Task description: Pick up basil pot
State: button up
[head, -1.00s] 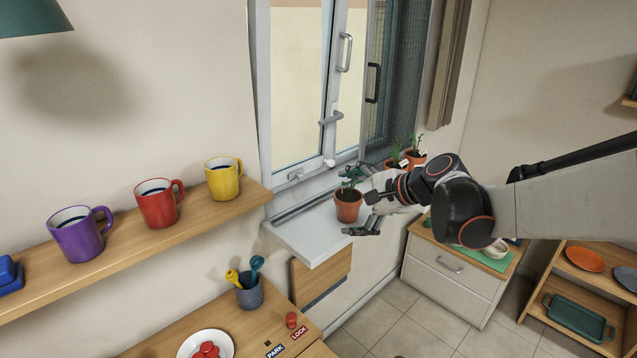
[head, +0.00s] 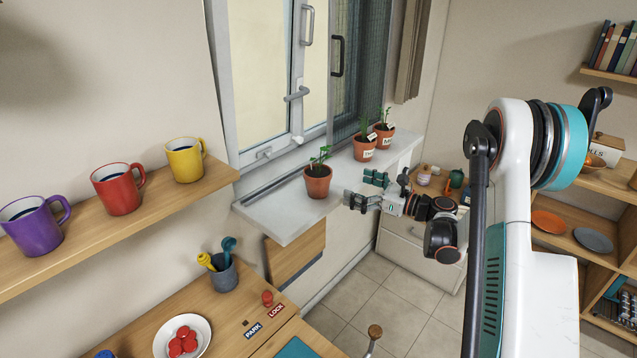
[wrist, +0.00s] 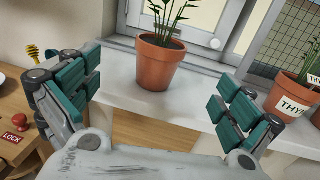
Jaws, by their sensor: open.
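The nearest terracotta pot (head: 317,184) with a green plant stands upright on the white window sill. It shows no readable label, so I cannot tell whether it is the basil. In the wrist view this pot (wrist: 159,66) stands ahead, between the lines of the two fingers. A second pot (head: 363,150) further along has a label that seems to start with "THY". A third pot (head: 383,138) stands behind it; its label is too small to read surely. My gripper (head: 358,189) is open and empty, to the right of the nearest pot and apart from it.
The window sill (head: 275,218) is clear at its near end. The window frame and handle (head: 297,94) rise behind the pots. A shelf with mugs (head: 118,190) is at left. A drawer cabinet (head: 418,250) stands at right, past the sill.

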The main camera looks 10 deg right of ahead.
aim_at(330, 178)
jog(key=b+x, duration=0.1)
jog(key=x, duration=0.7)
jog(key=shift+b+x, duration=1.2)
jog(key=shift+x, duration=1.55)
jog(key=shift+w+d+r, duration=0.1)
jog(key=shift+w, duration=0.05)
jog(key=c, duration=1.4)
